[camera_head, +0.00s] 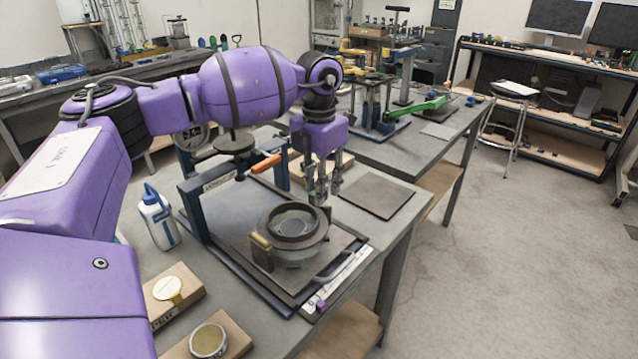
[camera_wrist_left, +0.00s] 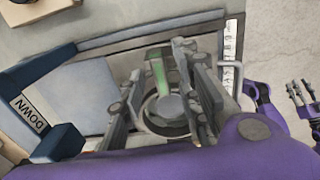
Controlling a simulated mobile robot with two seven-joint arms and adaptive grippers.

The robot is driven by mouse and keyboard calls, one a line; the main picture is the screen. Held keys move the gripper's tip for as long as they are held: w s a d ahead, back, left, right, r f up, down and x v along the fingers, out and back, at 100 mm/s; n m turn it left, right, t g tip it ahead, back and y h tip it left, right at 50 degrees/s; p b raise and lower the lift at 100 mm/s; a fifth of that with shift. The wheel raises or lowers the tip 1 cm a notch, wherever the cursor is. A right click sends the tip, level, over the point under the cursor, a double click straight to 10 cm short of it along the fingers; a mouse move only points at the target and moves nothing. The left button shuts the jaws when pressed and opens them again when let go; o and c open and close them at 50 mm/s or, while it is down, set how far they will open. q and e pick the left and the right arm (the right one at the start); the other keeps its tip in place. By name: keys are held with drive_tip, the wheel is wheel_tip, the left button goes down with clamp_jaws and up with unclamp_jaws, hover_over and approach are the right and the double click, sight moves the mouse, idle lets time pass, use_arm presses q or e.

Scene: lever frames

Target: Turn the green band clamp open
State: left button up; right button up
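The band clamp is a dark ring (camera_head: 290,226) around a clear glass vessel, standing on a framed tray on the near bench, with a brass-coloured lug at its left. In the left wrist view, a green handle (camera_wrist_left: 158,72) sticks out from the ring. In the head view the handle is mostly hidden by my gripper. My left gripper (camera_head: 319,196) points down at the ring's far right side. In the wrist view its fingers (camera_wrist_left: 161,72) stand apart on either side of the green handle, with no clear contact. My right gripper (camera_wrist_left: 300,90) shows small at the right, fingers apart and empty.
A blue frame (camera_head: 194,208) with a label and an orange-handled lever (camera_head: 265,164) stand left of and behind the ring. A white and blue bottle (camera_head: 158,218) is at the left. A flat dark plate (camera_head: 376,195) lies at the right. Another green lever (camera_head: 416,107) is on the far bench.

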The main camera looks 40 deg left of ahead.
use_arm(q)
clamp_jaws()
